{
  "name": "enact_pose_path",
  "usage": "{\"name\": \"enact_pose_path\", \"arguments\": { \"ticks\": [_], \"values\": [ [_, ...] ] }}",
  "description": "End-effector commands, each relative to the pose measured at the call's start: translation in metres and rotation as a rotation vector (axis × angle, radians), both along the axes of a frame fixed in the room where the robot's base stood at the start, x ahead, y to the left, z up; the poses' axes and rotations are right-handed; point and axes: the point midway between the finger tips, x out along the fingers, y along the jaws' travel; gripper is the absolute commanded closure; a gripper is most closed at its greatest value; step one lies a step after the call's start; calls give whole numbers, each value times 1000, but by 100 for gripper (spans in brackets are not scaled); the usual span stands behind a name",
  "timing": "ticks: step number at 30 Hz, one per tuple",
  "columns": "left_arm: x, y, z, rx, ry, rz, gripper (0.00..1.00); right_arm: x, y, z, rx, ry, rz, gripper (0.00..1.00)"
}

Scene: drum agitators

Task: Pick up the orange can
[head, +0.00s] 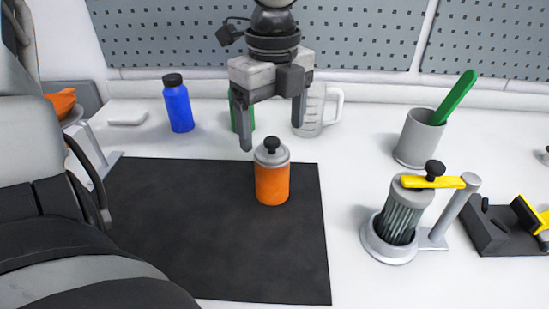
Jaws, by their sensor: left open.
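The orange can (272,184) stands upright on the black mat (180,230), near the mat's right edge. It has a grey top with a black knob. My left gripper (271,136) comes down from the top of the head view, above the can. Its two fingers are spread wide and empty, one to the left of the knob and one to the right and farther up in the picture. From this view I cannot tell the exact height of the fingertips over the can. My right gripper does not show.
A blue bottle (178,107), a partly hidden green object (236,114) and a clear mug (317,112) stand behind the mat. To the right are a grey cup (417,140) with a green handle and an agitator (403,212) with a yellow arm. A perforated panel (370,35) closes the back.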

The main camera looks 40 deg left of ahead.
Motion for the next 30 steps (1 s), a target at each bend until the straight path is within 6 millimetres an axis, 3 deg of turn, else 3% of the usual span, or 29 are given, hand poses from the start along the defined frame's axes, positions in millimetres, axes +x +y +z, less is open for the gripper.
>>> {"name": "enact_pose_path", "arguments": {
  "ticks": [3, 10, 18, 28, 30],
  "values": [
    [0, 0, -20, -1, 1, 0, 19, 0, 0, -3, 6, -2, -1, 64],
    [0, 1, -35, 0, 0, 1, 19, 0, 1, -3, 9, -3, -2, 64],
    [2, 5, -74, 0, 1, 0, 19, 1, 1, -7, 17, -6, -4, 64],
    [2, 4, -81, -1, -1, 1, 19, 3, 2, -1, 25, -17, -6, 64],
    [2, 4, -80, -1, -1, 1, 35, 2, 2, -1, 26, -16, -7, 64]
  ]
}}
